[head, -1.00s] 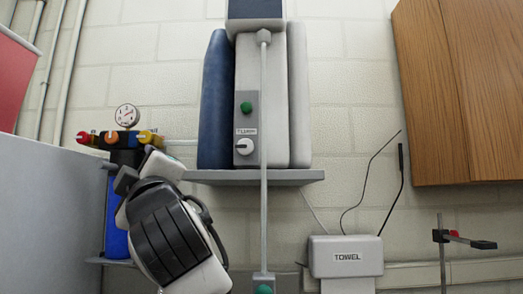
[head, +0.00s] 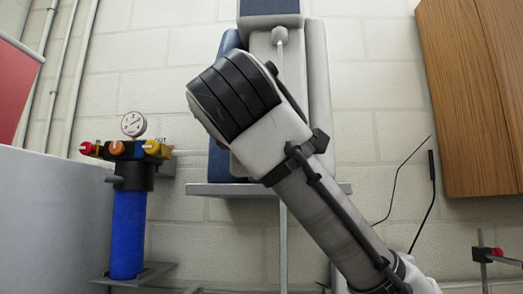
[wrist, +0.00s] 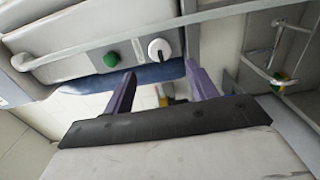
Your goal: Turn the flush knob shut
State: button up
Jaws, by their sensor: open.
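A white round knob (wrist: 159,48) sits on a grey control panel (wrist: 138,52) beside a green button (wrist: 111,59), seen in the wrist view. My gripper (wrist: 160,68) is open and empty, its two purple fingers apart; the white knob appears just beyond and between the fingertips. I cannot tell how far away it is. In the head view my arm hides this panel and the gripper's fingers. A filter unit at the left carries a red knob (head: 87,148), an orange knob (head: 117,148) and a yellow knob (head: 152,147). No readable label tells which knob is the flush knob.
A pressure gauge (head: 134,124) stands above the blue filter housing (head: 128,230). A thin vertical rod (head: 283,240) passes in front of the grey shelf (head: 230,189). A wooden cabinet (head: 475,95) hangs at the right. Wall pipes run at the far left.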

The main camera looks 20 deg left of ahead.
jog(key=p+x, duration=0.2)
jog(key=x, duration=0.6)
jog(key=shift+w, duration=0.2)
jog(key=shift+a, duration=0.1)
jog(key=shift+f, duration=0.1)
jog(key=c, duration=1)
